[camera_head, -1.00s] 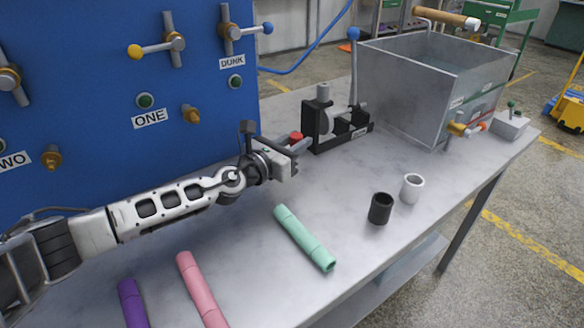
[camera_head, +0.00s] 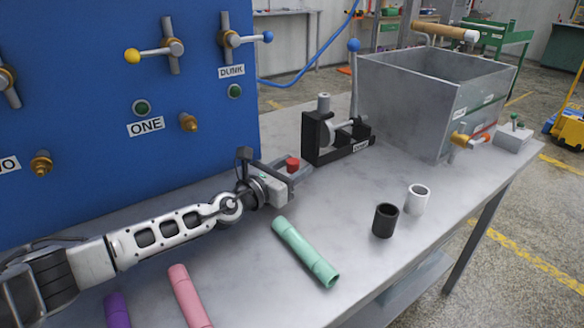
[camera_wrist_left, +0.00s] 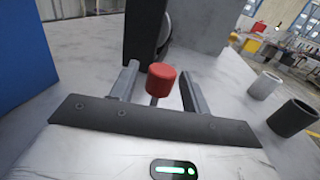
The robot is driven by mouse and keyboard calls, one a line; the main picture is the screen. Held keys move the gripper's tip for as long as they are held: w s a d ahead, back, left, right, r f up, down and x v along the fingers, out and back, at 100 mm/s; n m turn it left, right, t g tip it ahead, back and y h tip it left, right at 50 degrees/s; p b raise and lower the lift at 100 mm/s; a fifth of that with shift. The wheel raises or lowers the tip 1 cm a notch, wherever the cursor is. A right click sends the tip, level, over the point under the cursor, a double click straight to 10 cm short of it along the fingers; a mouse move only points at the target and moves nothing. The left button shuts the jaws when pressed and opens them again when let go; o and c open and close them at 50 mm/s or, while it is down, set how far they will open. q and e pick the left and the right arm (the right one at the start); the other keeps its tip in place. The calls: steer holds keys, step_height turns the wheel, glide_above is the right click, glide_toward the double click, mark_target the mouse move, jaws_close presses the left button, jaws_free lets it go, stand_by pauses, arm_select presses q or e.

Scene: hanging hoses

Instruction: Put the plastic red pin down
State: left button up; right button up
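The red pin (camera_head: 292,164) has a round red cap. In the left wrist view the red pin (camera_wrist_left: 162,78) is between the two fingers, with a thin grey stem below the cap. My left gripper (camera_head: 290,180) is low over the grey table, in front of the black fixture. In the wrist view my left gripper (camera_wrist_left: 158,88) has its fingers spread, with a gap on both sides of the cap. The pin's lower end is hidden, so I cannot tell whether it touches the table. My right gripper is not in view.
The black fixture (camera_head: 312,135) stands just behind the gripper. A metal bin (camera_head: 400,105) is at the back right. A black cup (camera_head: 385,220) and a white cup (camera_head: 417,199) stand right. Green (camera_head: 305,252), pink (camera_head: 188,297) and purple (camera_head: 117,312) hoses lie in front.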

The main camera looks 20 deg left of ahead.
arm_select(q)
steer(key=shift+r, duration=0.1)
steer(key=shift+s+a, duration=0.1)
steer(key=shift+s, duration=0.1)
steer(key=v, duration=0.7)
steer(key=shift+p, duration=0.3)
steer(key=shift+r, duration=0.1)
